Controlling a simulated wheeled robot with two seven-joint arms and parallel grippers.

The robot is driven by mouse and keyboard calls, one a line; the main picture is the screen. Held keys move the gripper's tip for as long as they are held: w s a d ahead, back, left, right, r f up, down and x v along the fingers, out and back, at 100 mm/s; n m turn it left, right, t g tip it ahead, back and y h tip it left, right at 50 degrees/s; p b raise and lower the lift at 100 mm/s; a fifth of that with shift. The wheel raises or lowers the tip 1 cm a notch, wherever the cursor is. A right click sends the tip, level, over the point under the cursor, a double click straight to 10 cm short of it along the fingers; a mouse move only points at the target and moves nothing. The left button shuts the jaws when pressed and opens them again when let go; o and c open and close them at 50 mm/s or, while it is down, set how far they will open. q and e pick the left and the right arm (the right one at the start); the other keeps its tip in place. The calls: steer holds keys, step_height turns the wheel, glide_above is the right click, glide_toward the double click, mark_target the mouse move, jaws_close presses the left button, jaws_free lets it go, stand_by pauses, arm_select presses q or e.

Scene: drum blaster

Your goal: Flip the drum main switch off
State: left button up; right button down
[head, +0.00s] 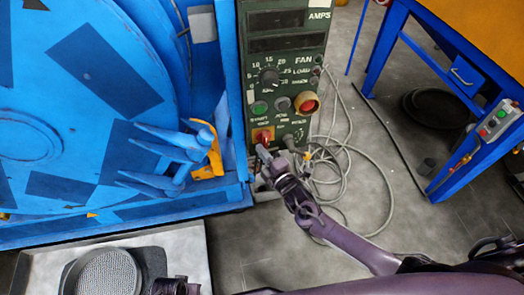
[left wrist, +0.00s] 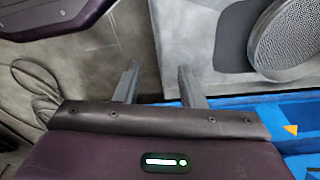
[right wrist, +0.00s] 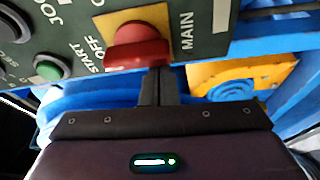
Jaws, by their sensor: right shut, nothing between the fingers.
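The drum's main switch (head: 263,136) is a red knob on a yellow plate, low on the green control panel (head: 288,75). In the right wrist view the red knob (right wrist: 135,48) sits close ahead, beside the labels MAIN and START OFF. My right gripper (head: 263,153) is shut and empty, just below the switch. Its fingertips (right wrist: 160,72) overlap the knob's lower edge in the right wrist view; I cannot tell whether they touch it. My left gripper (left wrist: 158,78) is open and empty, pointing down over the floor and a metal tray (left wrist: 202,55).
The blue drum blaster (head: 60,130) stands left of the panel, with a yellow bracket (head: 208,150) near my right gripper. Loose grey cables (head: 345,165) lie on the floor. A blue table with a button box (head: 497,120) stands right. The floor between is mostly open.

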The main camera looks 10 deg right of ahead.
arm_select(q)
steer(key=shift+s, duration=0.1)
arm_select(e)
steer(key=shift+d, duration=0.1)
stand_by(0.4)
